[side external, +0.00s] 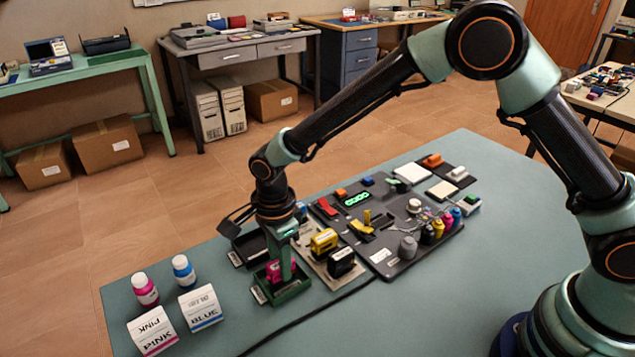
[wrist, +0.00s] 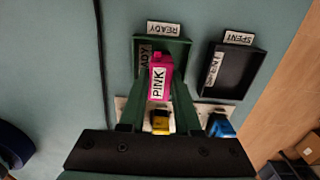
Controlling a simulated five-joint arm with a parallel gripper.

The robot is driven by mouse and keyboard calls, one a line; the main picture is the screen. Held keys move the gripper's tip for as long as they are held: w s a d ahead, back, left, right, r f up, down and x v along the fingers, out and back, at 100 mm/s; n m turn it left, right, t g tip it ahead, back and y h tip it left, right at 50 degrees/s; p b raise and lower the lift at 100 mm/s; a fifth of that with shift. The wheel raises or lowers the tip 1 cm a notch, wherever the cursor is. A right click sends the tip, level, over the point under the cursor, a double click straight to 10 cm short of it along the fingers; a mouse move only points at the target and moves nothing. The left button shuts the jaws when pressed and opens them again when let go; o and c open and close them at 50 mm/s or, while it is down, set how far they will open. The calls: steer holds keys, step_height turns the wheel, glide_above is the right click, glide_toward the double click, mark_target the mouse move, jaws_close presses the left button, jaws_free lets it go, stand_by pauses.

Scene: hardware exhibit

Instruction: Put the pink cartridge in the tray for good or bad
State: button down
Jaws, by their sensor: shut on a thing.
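The pink cartridge (side external: 273,270) is held upright between the fingers of my gripper (side external: 281,268). In the wrist view the cartridge (wrist: 158,85) shows a white label reading PINK, with my gripper (wrist: 160,72) shut on it. It is low at the green tray (side external: 290,293), which is labelled READY in the wrist view (wrist: 186,62). I cannot tell whether the cartridge touches the tray's floor. The black tray labelled SPENT (wrist: 238,80) is beside the green one. It looks empty where visible, and my arm partly hides it in the side view.
A beige plate (side external: 309,262) with yellow and black cartridges (side external: 342,262) stands right of the green tray. A dark panel (side external: 395,247) with switches and small bottles lies beyond. Pink and blue bottles (side external: 183,271) and boxes (side external: 201,307) stand at left front. A cable crosses the mat.

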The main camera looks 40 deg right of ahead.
steer(key=shift+f, duration=0.2)
steer(key=shift+c, duration=0.7)
jaws_free()
steer(key=shift+r, duration=0.1)
steer(key=shift+r, duration=3.65)
